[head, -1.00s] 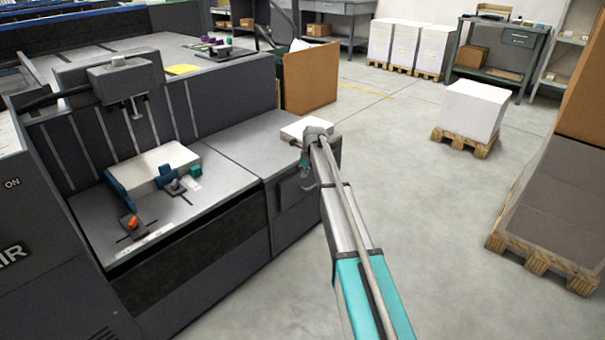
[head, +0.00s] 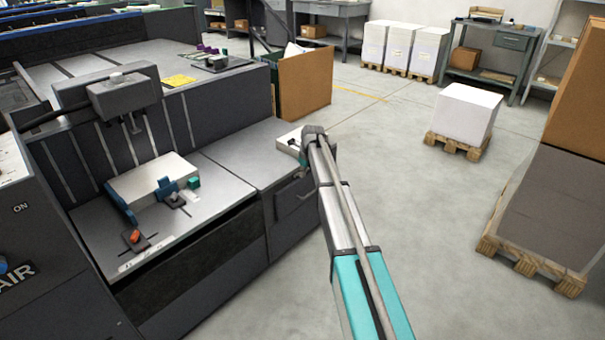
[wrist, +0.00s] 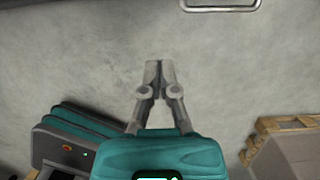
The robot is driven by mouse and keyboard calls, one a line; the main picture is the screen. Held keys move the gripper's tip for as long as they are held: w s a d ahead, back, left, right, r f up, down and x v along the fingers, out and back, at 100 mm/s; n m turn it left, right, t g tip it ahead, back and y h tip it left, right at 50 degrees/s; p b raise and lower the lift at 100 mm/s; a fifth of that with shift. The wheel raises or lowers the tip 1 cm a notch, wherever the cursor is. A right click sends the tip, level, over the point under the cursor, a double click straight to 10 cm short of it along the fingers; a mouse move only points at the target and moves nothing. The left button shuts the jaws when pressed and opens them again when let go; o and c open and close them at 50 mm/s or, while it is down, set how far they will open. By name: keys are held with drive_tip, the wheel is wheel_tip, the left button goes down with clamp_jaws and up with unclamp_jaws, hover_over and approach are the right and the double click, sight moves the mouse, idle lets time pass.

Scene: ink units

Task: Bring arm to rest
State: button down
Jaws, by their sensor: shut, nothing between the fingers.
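My gripper (wrist: 153,72) shows in the wrist view with its two grey fingers together and nothing between them. Below it in that view is bare grey floor. In the head view my arm stretches out from the bottom right towards the right end of the grey machine (head: 278,145). The arm's far end hides my gripper's fingers there.
A white paper stack (head: 152,183) lies on the machine's feed table. A pallet with a white stack (head: 465,112) stands on the floor to the right. A grey stack on a pallet (head: 545,205) stands at the right edge. The floor between is clear.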

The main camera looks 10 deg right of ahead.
drive_tip(key=shift+s, duration=0.1)
drive_tip(key=s+a+n+g+h, duration=0.1)
drive_tip(key=s+a+n, duration=0.2)
drive_tip(key=s+n, duration=1.45)
drive_tip(key=s+a+n+g+h, duration=0.1)
drive_tip(key=s+a+n, duration=0.2)
drive_tip(key=s+n, duration=1.5)
drive_tip(key=s+r+m+p, duration=0.3)
drive_tip(key=r+p, duration=1.4)
drive_tip(key=p, duration=0.1)
drive_tip(key=s+r+m+p, duration=0.3)
drive_tip(key=r+p, duration=1.5)
drive_tip(key=shift+s+d+r+m, duration=0.2)
drive_tip(key=shift+s+r+m, duration=0.15)
